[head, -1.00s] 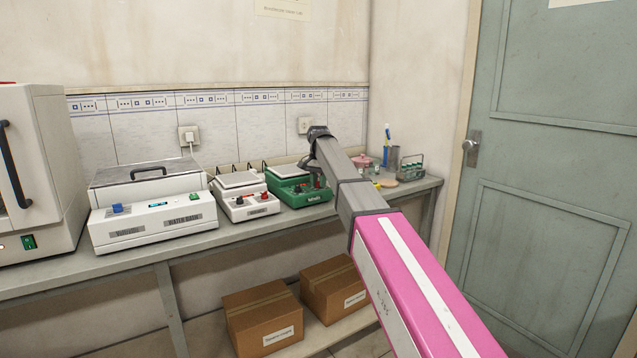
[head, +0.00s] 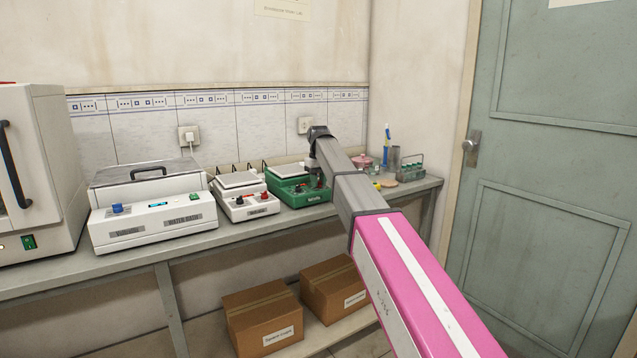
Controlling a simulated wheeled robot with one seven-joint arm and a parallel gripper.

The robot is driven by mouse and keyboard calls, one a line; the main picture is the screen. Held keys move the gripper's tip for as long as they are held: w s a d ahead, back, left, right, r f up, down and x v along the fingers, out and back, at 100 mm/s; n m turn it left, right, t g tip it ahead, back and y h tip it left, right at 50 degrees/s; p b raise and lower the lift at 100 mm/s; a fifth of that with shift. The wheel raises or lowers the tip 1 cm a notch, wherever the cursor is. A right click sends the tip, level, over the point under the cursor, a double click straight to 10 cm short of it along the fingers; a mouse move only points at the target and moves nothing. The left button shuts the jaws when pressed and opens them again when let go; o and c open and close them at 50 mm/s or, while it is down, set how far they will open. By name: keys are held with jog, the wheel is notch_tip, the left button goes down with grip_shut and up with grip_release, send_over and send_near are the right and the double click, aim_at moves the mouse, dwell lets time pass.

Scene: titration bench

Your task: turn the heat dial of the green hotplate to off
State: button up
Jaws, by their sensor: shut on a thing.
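The green hotplate (head: 285,199) stands on the bench against the back wall, with a light top plate. Its front panel carries a dark dial at the left and a small red control beside it. My gripper (head: 319,181) points down at the right end of this panel. It is shut on a dial there, which the gripper and arm mostly hide. The dial's setting cannot be read from this view.
A white hotplate (head: 240,209) stands close on the left, then a white water bath (head: 150,229). A pink-lidded pot (head: 361,161) and a green rack (head: 412,168) with tubes are to the right. Cardboard boxes (head: 262,318) sit on the lower shelf.

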jog(key=n, duration=0.3)
jog(key=shift+n, duration=2.3)
jog(key=o, duration=0.9)
jog(key=shift+o, duration=0.2)
notch_tip(320, 180, up, 11)
jog(key=shift+f, duration=0.1)
